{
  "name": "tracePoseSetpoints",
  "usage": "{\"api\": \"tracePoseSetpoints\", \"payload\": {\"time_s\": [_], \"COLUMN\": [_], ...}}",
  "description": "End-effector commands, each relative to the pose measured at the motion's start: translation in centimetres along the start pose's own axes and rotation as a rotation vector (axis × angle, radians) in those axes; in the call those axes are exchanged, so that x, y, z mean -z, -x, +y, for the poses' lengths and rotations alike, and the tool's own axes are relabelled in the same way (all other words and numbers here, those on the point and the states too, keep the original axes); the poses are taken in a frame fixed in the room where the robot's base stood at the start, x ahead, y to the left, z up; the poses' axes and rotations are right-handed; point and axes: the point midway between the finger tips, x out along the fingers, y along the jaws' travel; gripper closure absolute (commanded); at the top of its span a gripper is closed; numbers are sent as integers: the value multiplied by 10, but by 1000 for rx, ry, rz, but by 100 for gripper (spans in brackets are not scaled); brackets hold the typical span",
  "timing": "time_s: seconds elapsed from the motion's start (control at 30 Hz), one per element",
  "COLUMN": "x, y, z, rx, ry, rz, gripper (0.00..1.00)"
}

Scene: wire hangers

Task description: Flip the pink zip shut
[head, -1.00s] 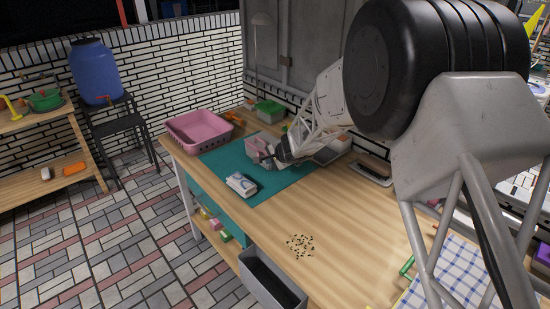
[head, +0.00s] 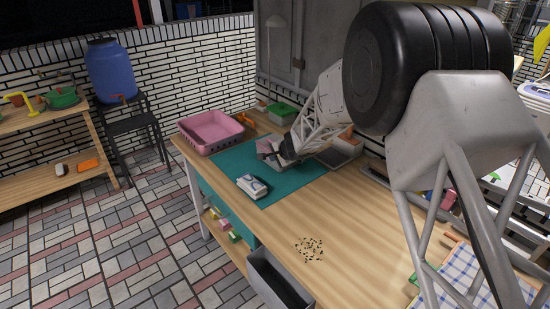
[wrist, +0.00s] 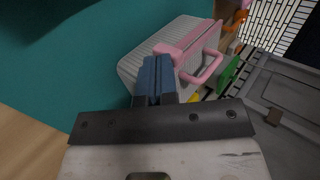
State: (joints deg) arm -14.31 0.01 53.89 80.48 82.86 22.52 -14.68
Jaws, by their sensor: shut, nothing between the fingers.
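A light grey ribbed case (wrist: 150,50) with a pink edge piece (wrist: 195,42) and a pink loop handle (wrist: 208,72) lies on the teal mat. In the head view the case (head: 265,146) is small and partly hidden by my arm. I cannot make out a separate zip pull. My gripper (wrist: 158,64) has its blue fingers together and empty, over the near side of the case beside the pink edge. Whether they touch it is unclear. In the head view my gripper (head: 284,155) is at the case's right side.
The teal mat (head: 290,180) also holds a white-and-dark packet (head: 252,187). The wooden bench is mostly clear in front, with dark bits (head: 309,248).

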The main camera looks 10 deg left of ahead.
Motion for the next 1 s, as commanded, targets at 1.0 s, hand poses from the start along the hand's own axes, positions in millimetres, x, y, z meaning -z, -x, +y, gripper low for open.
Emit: {"api": "tracePoseSetpoints", "payload": {"time_s": [1.0], "x": [1], "y": [-67], "z": [-63], "rx": [1], "ry": [1], "rz": [0], "gripper": [100]}}
